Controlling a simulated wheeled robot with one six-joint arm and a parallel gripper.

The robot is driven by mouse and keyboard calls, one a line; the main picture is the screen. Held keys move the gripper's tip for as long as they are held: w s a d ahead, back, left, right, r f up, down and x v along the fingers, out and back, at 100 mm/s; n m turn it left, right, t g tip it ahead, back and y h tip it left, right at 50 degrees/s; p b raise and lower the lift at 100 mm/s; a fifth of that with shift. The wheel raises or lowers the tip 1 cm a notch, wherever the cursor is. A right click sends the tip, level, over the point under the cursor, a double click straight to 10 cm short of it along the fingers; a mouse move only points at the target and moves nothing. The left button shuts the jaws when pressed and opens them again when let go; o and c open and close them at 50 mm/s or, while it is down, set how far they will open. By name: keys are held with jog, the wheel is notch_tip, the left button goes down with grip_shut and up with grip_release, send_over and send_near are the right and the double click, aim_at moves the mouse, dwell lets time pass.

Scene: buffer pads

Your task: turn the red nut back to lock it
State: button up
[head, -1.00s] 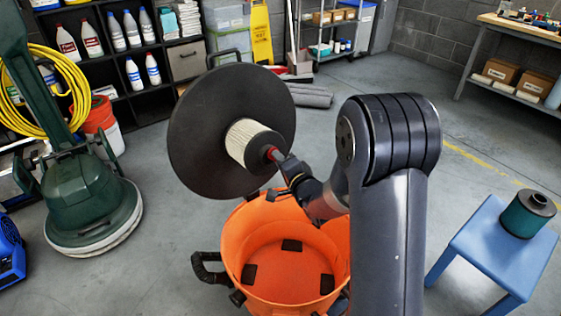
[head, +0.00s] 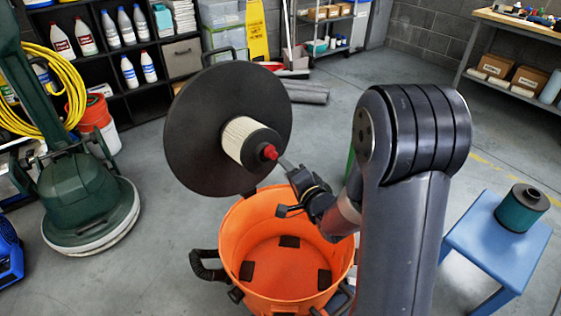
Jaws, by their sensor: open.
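The red nut (head: 270,153) sits on the end of the cream pleated filter's dark cap, in the middle of the tilted black round lid (head: 200,130). The filter (head: 238,140) stands out from the underside of the lid. My gripper (head: 283,162) is just right of and below the red nut, open, with a small gap between it and the nut. One finger hides part of the other, so the opening between them is hard to see. The nut is in full view and nothing holds it.
The open orange drum (head: 232,228) stands below the lid and my gripper. A blue stool (head: 478,238) at right bears a teal filter (head: 522,208). A green floor machine (head: 85,195) stands at left. Grey floor is clear behind my arm.

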aim_at(275, 156)
jog(key=v, duration=0.4)
jog(key=b+x, duration=0.1)
jog(key=x, duration=1)
jog(key=shift+s, duration=0.1)
dwell(0.4)
